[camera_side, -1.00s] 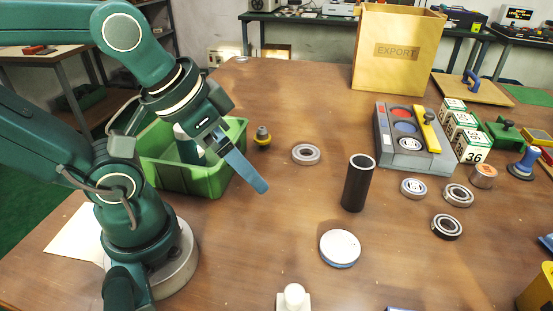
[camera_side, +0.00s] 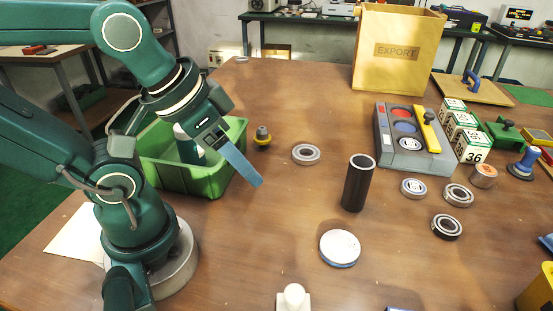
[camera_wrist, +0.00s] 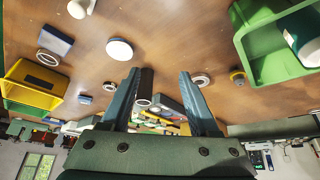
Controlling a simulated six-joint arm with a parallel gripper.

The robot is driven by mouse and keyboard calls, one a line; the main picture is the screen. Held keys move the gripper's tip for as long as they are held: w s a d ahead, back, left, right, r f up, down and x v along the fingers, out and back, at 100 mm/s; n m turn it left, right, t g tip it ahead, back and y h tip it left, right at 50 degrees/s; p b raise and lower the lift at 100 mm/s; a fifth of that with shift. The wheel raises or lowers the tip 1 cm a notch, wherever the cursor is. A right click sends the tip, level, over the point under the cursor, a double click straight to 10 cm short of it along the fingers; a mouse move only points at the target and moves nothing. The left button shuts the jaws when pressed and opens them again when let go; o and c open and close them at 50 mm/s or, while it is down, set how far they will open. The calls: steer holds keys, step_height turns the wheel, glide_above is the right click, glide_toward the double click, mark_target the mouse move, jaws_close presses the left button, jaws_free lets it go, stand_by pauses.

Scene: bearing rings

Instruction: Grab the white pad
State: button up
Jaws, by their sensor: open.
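The white pad (camera_side: 340,248) is a round disc with a white top and a bluish rim, flat on the brown table toward the front. In the wrist view the white pad (camera_wrist: 119,48) shows beyond and left of my fingers. My gripper (camera_side: 258,184) hangs above the table beside the green bin, to the left of the pad and well apart from it. In the wrist view my gripper (camera_wrist: 158,72) has its two blue fingers apart with nothing held between them. In the side view the fingers overlap, so their gap is hidden there.
A black upright tube (camera_side: 358,183) stands just behind the pad. A bearing ring (camera_side: 306,154) lies farther back. The green bin (camera_side: 205,182) is left, holding a dark green bottle. A white knob (camera_side: 294,296) is at the front edge. Table between gripper and pad looks clear.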

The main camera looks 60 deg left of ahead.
steer(key=n+g+h, duration=0.5)
steer(key=g, duration=0.4)
glide_toward(295, 287)
steer(key=f+n+g+h, duration=0.1)
steer(key=f+g, duration=0.1)
steer(key=f+n+g+h, duration=0.1)
steer(key=f+n+h, duration=0.1)
steer(key=f, duration=0.1)
steer(key=w+f+n+g+h, duration=0.1)
steer(key=f+g+h, duration=0.1)
steer(key=f, duration=0.1)
steer(key=shift+w+n+g, duration=0.1)
steer(key=shift+n+g, duration=0.2)
steer(key=shift+s+d+f, duration=0.25)
steer(key=shift+s+d, duration=0.05)
steer(key=shift+s, duration=0.1)
steer(key=shift+x, duration=2.2)
